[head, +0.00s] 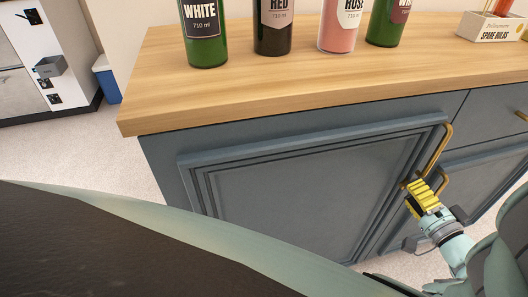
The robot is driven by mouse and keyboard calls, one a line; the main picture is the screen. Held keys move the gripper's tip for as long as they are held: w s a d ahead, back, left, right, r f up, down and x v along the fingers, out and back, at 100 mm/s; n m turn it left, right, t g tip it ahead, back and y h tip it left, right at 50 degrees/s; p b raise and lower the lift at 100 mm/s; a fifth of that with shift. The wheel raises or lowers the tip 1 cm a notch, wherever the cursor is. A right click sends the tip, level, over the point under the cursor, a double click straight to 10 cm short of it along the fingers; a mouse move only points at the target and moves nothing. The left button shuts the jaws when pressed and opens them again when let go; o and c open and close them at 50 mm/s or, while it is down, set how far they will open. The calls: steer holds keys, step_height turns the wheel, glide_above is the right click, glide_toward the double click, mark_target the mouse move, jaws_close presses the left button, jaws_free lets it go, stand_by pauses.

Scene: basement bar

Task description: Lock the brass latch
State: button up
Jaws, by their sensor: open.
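A blue-grey cabinet (300,190) fills the middle of the head view. A brass handle (439,148) runs down the right edge of its left door. A second brass piece (445,183) shows on the door to the right, just beside my gripper. My gripper (418,190), with yellow ribbed fingers, is open at the seam between the two doors, by the lower end of the first handle. I cannot make out the brass latch for certain; the gripper may hide it. Whether the fingers touch any brass part is unclear.
The wooden countertop (300,90) overhangs the doors. Several bottles (204,35) and a spare bulbs box (490,27) stand on it. A blue bin (108,82) and a white machine (45,60) are at the far left. Pale carpet in front of the cabinet is partly clear.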

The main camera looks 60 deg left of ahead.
steer(key=v, duration=0.9)
